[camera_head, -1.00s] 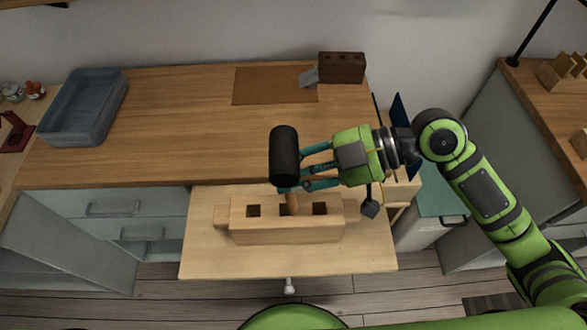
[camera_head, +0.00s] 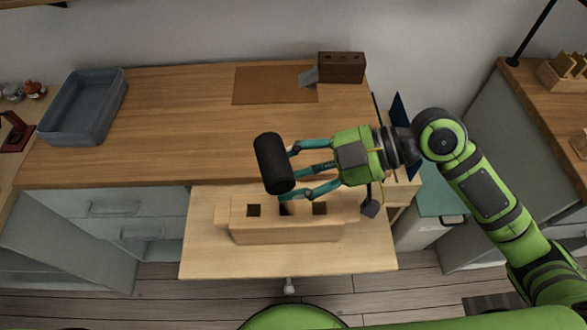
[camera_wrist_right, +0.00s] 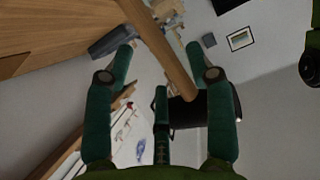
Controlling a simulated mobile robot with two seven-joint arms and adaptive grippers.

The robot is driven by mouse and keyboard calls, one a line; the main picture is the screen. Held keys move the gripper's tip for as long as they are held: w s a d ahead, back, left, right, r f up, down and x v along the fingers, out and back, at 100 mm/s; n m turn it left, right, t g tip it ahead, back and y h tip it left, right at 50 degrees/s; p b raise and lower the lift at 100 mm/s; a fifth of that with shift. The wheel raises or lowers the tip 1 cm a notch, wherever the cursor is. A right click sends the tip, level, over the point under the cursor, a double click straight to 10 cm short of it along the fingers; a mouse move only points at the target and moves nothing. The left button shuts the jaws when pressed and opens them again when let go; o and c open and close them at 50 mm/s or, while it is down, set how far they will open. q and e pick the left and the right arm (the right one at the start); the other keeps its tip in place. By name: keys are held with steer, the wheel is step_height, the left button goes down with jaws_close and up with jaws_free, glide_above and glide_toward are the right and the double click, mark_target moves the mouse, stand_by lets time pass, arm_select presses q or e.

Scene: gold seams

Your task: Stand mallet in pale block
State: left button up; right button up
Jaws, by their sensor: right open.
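The mallet has a black cylindrical head (camera_head: 272,163) and a wooden handle. In the head view the head is tilted above the pale block (camera_head: 290,232), left of my right gripper (camera_head: 298,172), and hides the handle. In the right wrist view the wooden handle (camera_wrist_right: 160,48) runs slanting between the spread fingers, with the dark head (camera_wrist_right: 188,112) close to the palm. My right gripper is open around the mallet. The pale block has three square holes in its top; the middle one looks dark and partly covered. I cannot tell whether the handle tip touches the block. My left gripper is not in view.
The block stands on a pale pull-out board (camera_head: 215,262) in front of the wooden counter (camera_head: 180,140). A grey tray (camera_head: 84,108) is at the left. A brown holed block (camera_head: 341,67) and a brown mat (camera_head: 262,86) lie at the back. The counter's middle is clear.

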steer(key=v, duration=0.9)
stand_by(0.5)
steer(key=shift+r, duration=0.1)
step_height(320, 180, up, 6)
steer(key=p, duration=0.4)
stand_by(0.5)
